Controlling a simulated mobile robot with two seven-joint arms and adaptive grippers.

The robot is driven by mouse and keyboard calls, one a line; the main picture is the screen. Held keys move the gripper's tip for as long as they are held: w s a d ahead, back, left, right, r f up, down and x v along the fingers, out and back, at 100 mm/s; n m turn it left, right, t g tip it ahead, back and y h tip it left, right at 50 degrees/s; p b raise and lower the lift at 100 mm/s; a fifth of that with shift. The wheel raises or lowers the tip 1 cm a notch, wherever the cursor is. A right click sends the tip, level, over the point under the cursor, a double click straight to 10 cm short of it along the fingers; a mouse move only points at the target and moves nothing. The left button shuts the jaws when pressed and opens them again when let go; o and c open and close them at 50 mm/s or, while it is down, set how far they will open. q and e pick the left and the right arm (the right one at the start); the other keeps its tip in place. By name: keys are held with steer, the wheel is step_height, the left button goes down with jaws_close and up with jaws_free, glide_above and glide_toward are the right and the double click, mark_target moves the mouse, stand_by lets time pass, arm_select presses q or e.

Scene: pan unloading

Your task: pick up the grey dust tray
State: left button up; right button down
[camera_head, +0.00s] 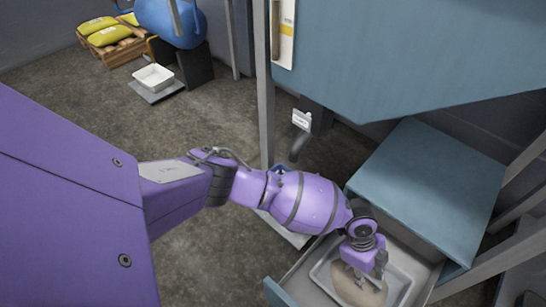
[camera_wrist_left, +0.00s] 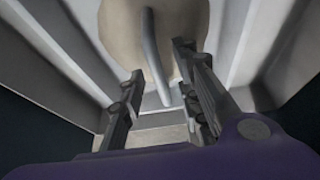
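The grey dust tray (camera_head: 320,276) lies in an open drawer and holds a rounded tan pile (camera_head: 352,288). My left gripper (camera_head: 372,280) points down over the tray and hides part of the pile. In the left wrist view, the gripper's fingers (camera_wrist_left: 160,62) are apart. A curved grey bar (camera_wrist_left: 153,55), like a handle, shows between them in front of the tan pile (camera_wrist_left: 120,32). I cannot tell whether a finger touches the bar. My right gripper is not in view.
The drawer (camera_head: 284,293) is pulled out beneath a blue-grey cabinet (camera_head: 430,185). A large blue panel (camera_head: 410,50) hangs above, with grey frame posts (camera_head: 264,90) close to my arm. A white tray (camera_head: 153,77) and yellow bags (camera_head: 108,36) stand far left, with open floor between.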

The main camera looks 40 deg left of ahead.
arm_select(q)
steer(key=shift+w+d+f, duration=0.1)
steer(key=shift+w+f, duration=0.05)
steer(key=shift+f, duration=0.05)
stand_by(0.6)
jaws_close()
steer(key=shift+w+r, duration=0.1)
stand_by(0.4)
